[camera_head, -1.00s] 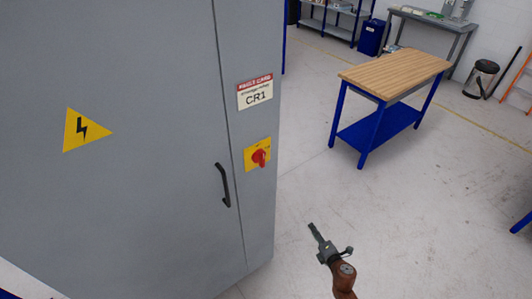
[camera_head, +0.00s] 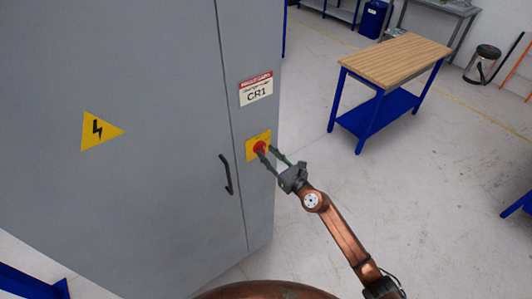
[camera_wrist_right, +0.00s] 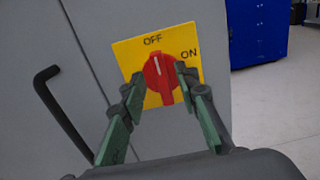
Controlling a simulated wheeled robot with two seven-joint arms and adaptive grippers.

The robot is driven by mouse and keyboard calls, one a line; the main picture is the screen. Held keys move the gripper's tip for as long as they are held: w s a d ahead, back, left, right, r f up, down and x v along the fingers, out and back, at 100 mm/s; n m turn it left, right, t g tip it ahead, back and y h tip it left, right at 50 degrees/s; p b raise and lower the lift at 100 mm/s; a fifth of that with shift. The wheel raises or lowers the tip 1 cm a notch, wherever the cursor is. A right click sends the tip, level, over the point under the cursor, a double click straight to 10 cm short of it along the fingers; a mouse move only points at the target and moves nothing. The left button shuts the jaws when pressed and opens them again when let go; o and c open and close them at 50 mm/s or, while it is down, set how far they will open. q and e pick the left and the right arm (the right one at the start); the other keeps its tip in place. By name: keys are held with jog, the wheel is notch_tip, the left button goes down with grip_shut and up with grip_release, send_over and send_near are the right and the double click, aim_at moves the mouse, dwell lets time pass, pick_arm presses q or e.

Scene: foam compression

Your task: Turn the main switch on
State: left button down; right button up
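The main switch is a red rotary knob (camera_head: 260,147) on a yellow plate (camera_head: 250,156) on the grey cabinet's narrow right-hand door strip. In the right wrist view the knob (camera_wrist_right: 158,72) has its white mark pointing up, toward the OFF label; ON is printed to its right. My right gripper (camera_head: 268,152) is open in front of the switch. In the right wrist view its green fingers (camera_wrist_right: 158,78) stand on either side of the knob, the right fingertip overlapping the knob's edge. I cannot tell whether they touch it. My left gripper is not in view.
A wood-topped blue bench (camera_head: 395,60) stands behind.

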jog(key=shift+w+a, duration=0.4)
jog(key=shift+w, duration=0.2)
jog(key=shift+c, duration=0.4)
grip_shut()
